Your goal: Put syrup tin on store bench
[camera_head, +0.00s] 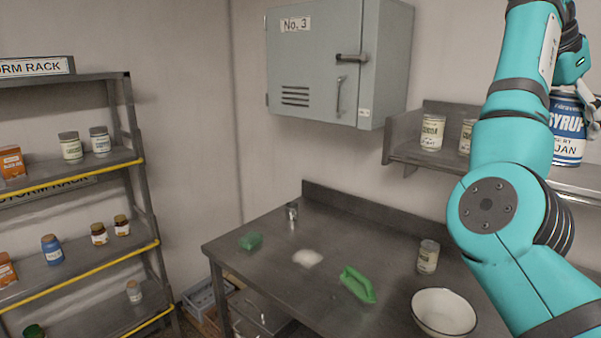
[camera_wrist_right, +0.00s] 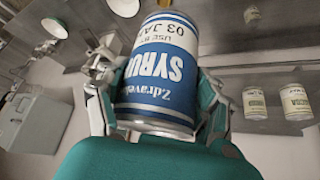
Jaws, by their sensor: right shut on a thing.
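The syrup tin (camera_head: 567,145) is blue and white with a SYRUP label. It is at the right edge of the head view, partly behind my teal right arm. My right gripper (camera_head: 582,98) is shut on it and holds it up at about shelf height. In the right wrist view the tin (camera_wrist_right: 158,70) sits between the two fingers of the gripper (camera_wrist_right: 158,98). A grey metal bench (camera_head: 345,222) stands below in the head view; no label on it is visible. My left gripper is not in view.
On the bench are a green brush (camera_head: 358,285), a green block (camera_head: 251,241), a white heap (camera_head: 307,258), a small metal container (camera_head: 292,212), a labelled tin (camera_head: 428,257) and a white bowl (camera_head: 444,312). A wall shelf (camera_head: 402,150) holds tins. A storm rack (camera_head: 70,185) stands left.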

